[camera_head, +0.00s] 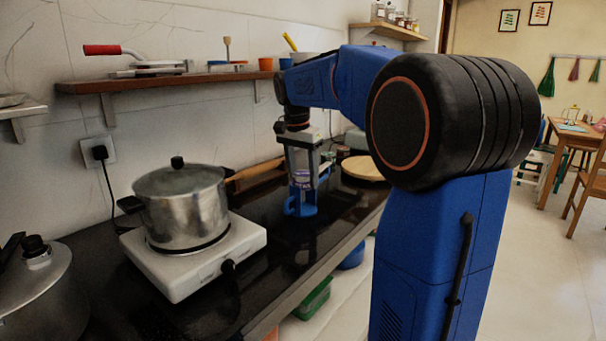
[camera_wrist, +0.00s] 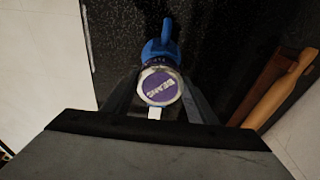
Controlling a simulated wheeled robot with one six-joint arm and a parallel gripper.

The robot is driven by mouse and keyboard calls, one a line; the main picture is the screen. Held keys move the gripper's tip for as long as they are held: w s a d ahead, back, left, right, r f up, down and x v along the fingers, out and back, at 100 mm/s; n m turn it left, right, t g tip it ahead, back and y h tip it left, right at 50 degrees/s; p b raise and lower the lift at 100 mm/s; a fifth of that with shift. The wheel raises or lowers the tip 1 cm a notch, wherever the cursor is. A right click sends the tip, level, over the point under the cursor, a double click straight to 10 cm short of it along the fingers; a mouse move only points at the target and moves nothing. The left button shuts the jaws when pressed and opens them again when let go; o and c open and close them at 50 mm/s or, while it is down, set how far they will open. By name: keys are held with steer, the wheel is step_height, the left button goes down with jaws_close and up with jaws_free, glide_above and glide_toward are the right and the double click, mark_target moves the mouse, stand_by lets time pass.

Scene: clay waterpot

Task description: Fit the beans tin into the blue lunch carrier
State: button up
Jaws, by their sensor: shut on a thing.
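The beans tin (camera_wrist: 160,86) has a round lid with a purple label reading BEANS in the wrist view. In the head view the tin (camera_head: 301,180) is upright, purple and pale. My gripper (camera_head: 302,176) points down and is shut on the tin, with a finger on either side in the wrist view (camera_wrist: 157,100). The blue lunch carrier (camera_head: 300,209) stands on the dark counter directly below the tin in the head view. In the wrist view the carrier (camera_wrist: 161,48) shows just beyond the lid. The tin hides its inside; I cannot tell whether the tin's bottom is within it.
A steel pot (camera_head: 182,212) sits on a white hotplate (camera_head: 200,262) to the left. A round wooden board (camera_head: 362,169) lies to the right. The counter's front edge is near the carrier.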

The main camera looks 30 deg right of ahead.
steer(key=shift+f, duration=3.35)
stand_by(1.7)
steer(key=o, duration=1.6)
steer(key=shift+r, duration=0.1)
steer(key=shift+r, duration=7.4)
